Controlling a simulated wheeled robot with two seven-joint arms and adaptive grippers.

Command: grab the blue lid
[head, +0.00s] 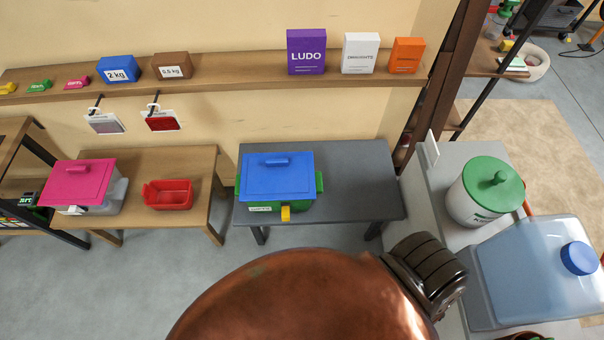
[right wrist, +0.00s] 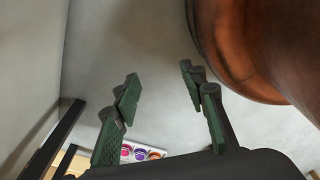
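The blue lid (head: 277,177) sits on a green box (head: 295,214) on the grey table, with a small raised handle on its top. The box has a white label and a yellow latch at its front. My right gripper shows in the right wrist view (right wrist: 160,95), its green-padded fingers spread apart with nothing between them. It is not near the lid in that view. My left gripper is not in view in the head view.
The lidded box stands on a grey table (head: 360,185). A pink-lidded box (head: 82,181) and a red bin (head: 168,194) stand on a wooden table at left. A green-lidded container (head: 486,192) and a blue-capped jug (head: 530,270) are at right. A shelf (head: 230,75) runs behind.

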